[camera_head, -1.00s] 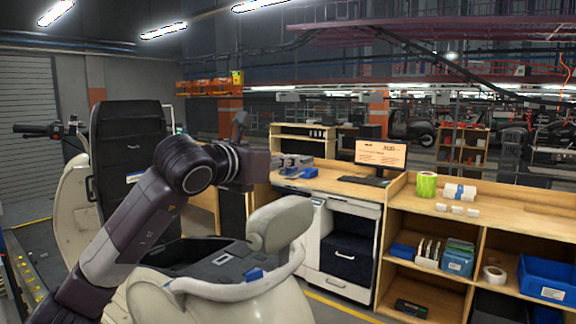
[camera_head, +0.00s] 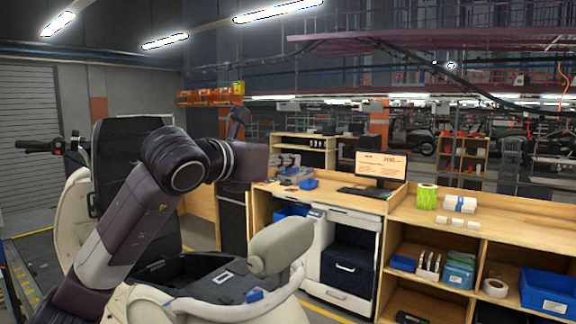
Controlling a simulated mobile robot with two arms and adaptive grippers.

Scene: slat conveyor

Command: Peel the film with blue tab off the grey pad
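A flat dark grey pad (camera_head: 232,290) lies in the top of the cream scooter body, at the lower middle of the head view. A blue tab (camera_head: 255,295) sticks up at its right end, and a small pale label marks its upper side. The clear film itself cannot be made out. My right gripper is out of view.
The scooter's cream backrest (camera_head: 282,245) stands right beside the pad, and its black seat panel (camera_head: 128,190) rises at left.

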